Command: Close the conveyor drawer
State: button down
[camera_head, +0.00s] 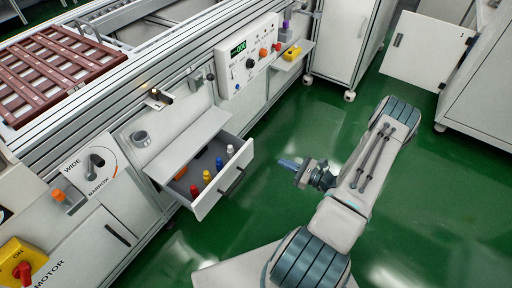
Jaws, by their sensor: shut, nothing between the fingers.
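The conveyor drawer (222,187) is pulled out from the machine's side, below a small shelf. My gripper (281,161) is to the right of the drawer front, in free air and apart from the handle. It is shut and empty, with its fingertips pointing left towards the drawer.
The shelf (188,144) juts out above the drawer. A control panel (248,56) with a green display is behind it, and a wide/narrow lever (95,162) is to its left. A white cabinet with an open door (428,50) stands at the upper right. Green floor (275,215) is clear around my arm.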

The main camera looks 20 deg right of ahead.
jog(key=b, duration=0.4)
send_near(249, 145)
jog(key=shift+m+t+h, duration=0.3)
jog(key=shift+m+t, duration=0.1)
jog(key=x, duration=0.7)
jog(key=shift+s+a+f, duration=0.1)
jog(key=shift+s+a, duration=0.15)
jog(key=shift+w, duration=0.1)
